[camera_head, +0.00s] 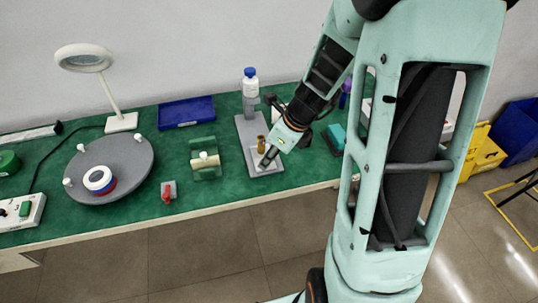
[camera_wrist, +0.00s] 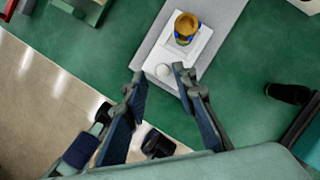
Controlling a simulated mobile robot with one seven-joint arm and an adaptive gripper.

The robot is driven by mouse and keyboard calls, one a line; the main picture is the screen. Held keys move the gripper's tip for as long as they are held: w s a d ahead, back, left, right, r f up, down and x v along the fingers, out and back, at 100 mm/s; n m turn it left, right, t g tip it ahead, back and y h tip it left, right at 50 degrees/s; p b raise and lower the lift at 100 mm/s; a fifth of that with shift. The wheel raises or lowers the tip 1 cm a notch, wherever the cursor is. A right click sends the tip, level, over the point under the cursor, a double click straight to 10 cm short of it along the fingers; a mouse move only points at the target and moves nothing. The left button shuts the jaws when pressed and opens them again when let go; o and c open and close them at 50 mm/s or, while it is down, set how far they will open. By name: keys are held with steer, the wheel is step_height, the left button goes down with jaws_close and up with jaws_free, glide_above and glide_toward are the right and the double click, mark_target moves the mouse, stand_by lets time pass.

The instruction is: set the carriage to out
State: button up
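A pale carriage (camera_wrist: 202,48) sits on a long grey base (camera_wrist: 224,22). It carries a brass-coloured cup (camera_wrist: 186,27) with blue at its lower edge and a round white knob (camera_wrist: 163,71). In the head view the base (camera_head: 247,127) stands on the green bench, and the brass cup (camera_head: 261,143) shows near its front end. My gripper (camera_wrist: 160,76) is open, with its fingertips on either side of the knob in the wrist view. I cannot tell whether they touch it or how high they are. In the head view my gripper (camera_head: 267,158) partly covers the carriage.
A blue-capped bottle (camera_head: 250,84) stands at the base's back end. To the left are a green fixture (camera_head: 206,172), a red-handled part (camera_head: 168,196), a grey round plate (camera_head: 128,157) and a blue tray (camera_head: 186,112). The bench's front edge is close to the carriage.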

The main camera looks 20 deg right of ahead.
steer(key=shift+o, duration=0.2)
steer(key=shift+w+r, duration=0.1)
steer(key=shift+r, duration=0.2)
steer(key=v, duration=1.1)
steer(key=shift+d+r, duration=0.15)
